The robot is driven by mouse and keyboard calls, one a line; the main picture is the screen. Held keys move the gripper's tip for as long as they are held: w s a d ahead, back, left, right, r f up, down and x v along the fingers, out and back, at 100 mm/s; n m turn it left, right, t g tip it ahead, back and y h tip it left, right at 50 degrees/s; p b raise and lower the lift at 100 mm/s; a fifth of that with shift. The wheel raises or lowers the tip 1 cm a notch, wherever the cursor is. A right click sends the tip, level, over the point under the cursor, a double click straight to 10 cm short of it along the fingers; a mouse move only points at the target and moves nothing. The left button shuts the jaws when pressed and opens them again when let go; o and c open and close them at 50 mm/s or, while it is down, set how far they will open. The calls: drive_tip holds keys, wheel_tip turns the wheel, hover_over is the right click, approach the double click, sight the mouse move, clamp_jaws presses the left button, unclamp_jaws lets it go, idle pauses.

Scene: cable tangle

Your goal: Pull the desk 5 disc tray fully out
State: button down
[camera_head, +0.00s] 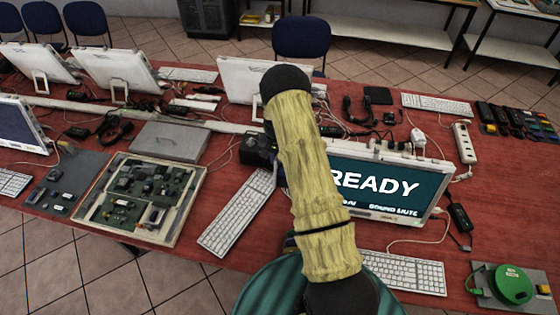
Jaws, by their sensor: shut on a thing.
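A white all-in-one computer shows a teal screen (388,188) reading "READY" and "SOUND MUTE". It stands on the red desk, right of my yellow arm. Its left edge is hidden behind the arm, and I cannot make out a disc tray or a desk number. My arm rises through the middle of the view to a black elbow; the part beyond it is hidden. I cannot make out my gripper or what it holds. A black object (258,148) shows just left of the arm; I cannot tell what it is.
White keyboards (237,212) (405,272) lie before the screen and to the left. A green reel (511,284) sits at the right front. An open tray of parts (105,185) lies left. Loose cables cross the desk. Bare red desk (505,190) shows at right.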

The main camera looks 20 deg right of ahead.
drive_tip(key=w+a+b, duration=0.1)
drive_tip(key=a, duration=0.1)
drive_tip(key=w+a+b, duration=0.1)
drive_tip(key=shift+w+a, duration=0.3)
drive_tip(key=shift+a, duration=0.1)
drive_tip(key=c, duration=1.8)
unclamp_jaws()
drive_tip(key=shift+o, duration=0.2)
wheel_tip(320, 180, up, 18)
drive_tip(key=b, duration=0.5)
drive_tip(key=shift+f, duration=0.25)
